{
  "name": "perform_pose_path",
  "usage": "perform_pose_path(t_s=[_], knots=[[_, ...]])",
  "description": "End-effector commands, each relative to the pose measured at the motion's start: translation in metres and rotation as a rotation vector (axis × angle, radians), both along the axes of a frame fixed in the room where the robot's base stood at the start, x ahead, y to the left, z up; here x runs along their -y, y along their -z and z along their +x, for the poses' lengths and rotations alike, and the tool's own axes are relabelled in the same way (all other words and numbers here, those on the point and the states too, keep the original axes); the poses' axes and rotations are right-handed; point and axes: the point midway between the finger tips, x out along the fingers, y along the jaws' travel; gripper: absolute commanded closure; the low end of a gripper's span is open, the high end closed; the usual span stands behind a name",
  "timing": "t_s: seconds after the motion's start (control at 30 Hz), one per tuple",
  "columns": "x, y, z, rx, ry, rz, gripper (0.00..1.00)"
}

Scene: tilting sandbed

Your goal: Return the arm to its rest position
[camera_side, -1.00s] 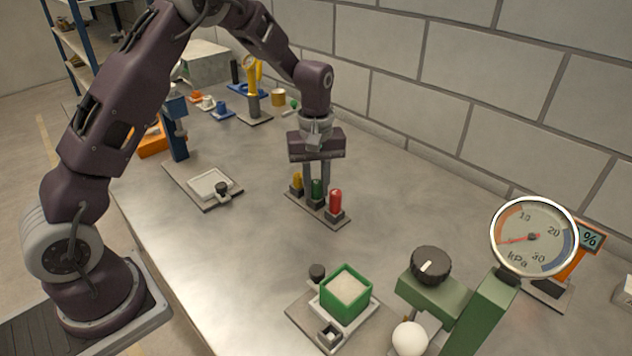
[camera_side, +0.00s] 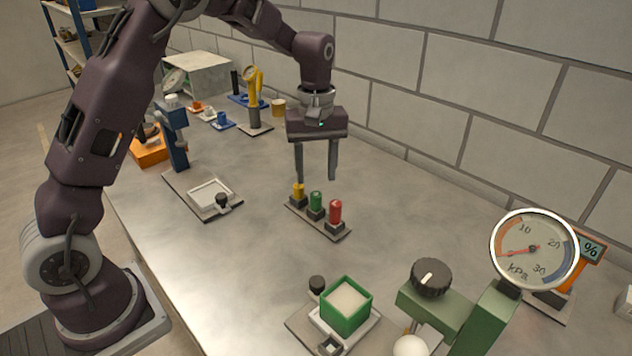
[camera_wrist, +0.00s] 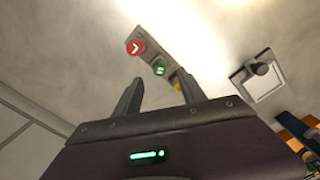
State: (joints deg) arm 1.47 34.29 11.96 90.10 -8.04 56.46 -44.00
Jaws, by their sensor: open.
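My gripper (camera_side: 316,178) is open and empty. It hangs pointing down above a small plate with a yellow button (camera_side: 298,191), a green button (camera_side: 316,201) and a red button (camera_side: 335,213). The fingertips are apart from the buttons, a little above and behind them in the side view. In the wrist view my gripper (camera_wrist: 155,90) shows two spread fingers with nothing between them. That view also shows the red button (camera_wrist: 135,47) with a white mark, the green button (camera_wrist: 159,68) and part of the yellow button (camera_wrist: 177,84), partly hidden by a finger.
A green sand box (camera_side: 346,306) stands on a plate at the front. A pressure gauge (camera_side: 534,250) and black knob (camera_side: 431,278) are at right. A white tray (camera_side: 210,195) and blue post (camera_side: 176,140) are at left. The block wall (camera_side: 480,90) runs behind.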

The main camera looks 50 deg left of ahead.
Motion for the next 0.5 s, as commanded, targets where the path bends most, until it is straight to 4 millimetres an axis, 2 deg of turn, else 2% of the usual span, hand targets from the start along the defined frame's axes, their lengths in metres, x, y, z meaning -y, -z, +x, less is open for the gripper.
perform_pose_path(t_s=[0.27,0.33,0.37,0.43,0.47,0.5], knots=[[0.0,0.0,0.0,0.0,0.0,0.0,0.52],[0.001,-0.005,-0.002,0.007,0.009,-0.002,0.52],[0.002,-0.012,-0.006,0.017,0.024,-0.005,0.52],[0.008,-0.041,-0.023,0.06,0.09,-0.014,0.52],[0.011,-0.057,-0.035,0.085,0.133,-0.017,0.52],[0.016,-0.079,-0.055,0.124,0.205,-0.019,0.52]])
